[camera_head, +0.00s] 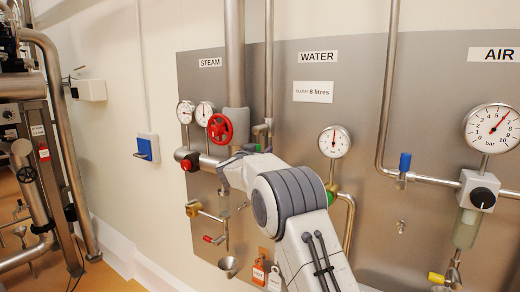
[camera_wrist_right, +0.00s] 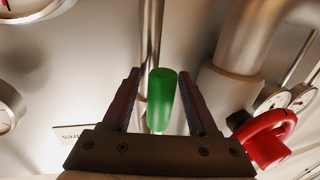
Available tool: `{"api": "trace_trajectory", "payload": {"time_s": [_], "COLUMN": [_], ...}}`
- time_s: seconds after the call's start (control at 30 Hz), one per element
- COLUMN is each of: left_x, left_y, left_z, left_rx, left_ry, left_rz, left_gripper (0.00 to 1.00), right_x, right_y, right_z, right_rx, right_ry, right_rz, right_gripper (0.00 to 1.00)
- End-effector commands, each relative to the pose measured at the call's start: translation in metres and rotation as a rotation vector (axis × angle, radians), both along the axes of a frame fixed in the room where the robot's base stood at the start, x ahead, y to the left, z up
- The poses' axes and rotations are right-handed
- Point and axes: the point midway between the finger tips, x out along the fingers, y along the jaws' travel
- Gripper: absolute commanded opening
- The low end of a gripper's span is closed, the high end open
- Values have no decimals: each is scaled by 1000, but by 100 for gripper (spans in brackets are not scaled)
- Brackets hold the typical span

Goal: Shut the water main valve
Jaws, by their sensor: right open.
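A green handle (camera_wrist_right: 161,95) stands between the two dark jaws of my right gripper (camera_wrist_right: 158,76) in the right wrist view. The jaws are open, with a gap on each side of the handle. A thin metal pipe (camera_wrist_right: 152,35) runs behind it. In the head view my right arm reaches to the panel below the WATER label (camera_head: 318,57), and its wrist and forearm hide the jaws and what is between them. A small green part (camera_head: 331,196) shows beside the arm under the water gauge; I cannot tell whether it is the same handle. My left gripper is not in view.
A red handwheel (camera_head: 220,129) on the steam line is close by; it also shows in the right wrist view (camera_wrist_right: 264,142). A thick pipe (camera_wrist_right: 232,75) is beside the jaws. Gauges (camera_head: 334,142), a blue-handled air valve (camera_head: 404,162) and a funnel (camera_head: 229,266) are around the arm.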

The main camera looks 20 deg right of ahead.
Motion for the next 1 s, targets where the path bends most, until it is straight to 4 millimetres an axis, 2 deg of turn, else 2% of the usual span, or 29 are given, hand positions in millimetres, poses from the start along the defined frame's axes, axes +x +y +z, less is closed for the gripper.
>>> {"api": "trace_trajectory", "payload": {"time_s": [0.13, 0.17, 0.3, 1.0], "left_x": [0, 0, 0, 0], "left_y": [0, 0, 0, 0], "left_z": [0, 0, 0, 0], "left_rx": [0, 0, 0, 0], "left_ry": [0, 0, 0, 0], "left_rz": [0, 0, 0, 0], "left_gripper": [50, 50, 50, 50], "right_x": [0, 0, 0, 0], "right_y": [0, 0, 0, 1], "right_z": [0, 0, 0, 0], "right_rx": [0, 0, 0, 1], "right_ry": [0, 0, 0, -1], "right_rz": [0, 0, 0, 1], "right_gripper": [59, 55, 2, 0]}}
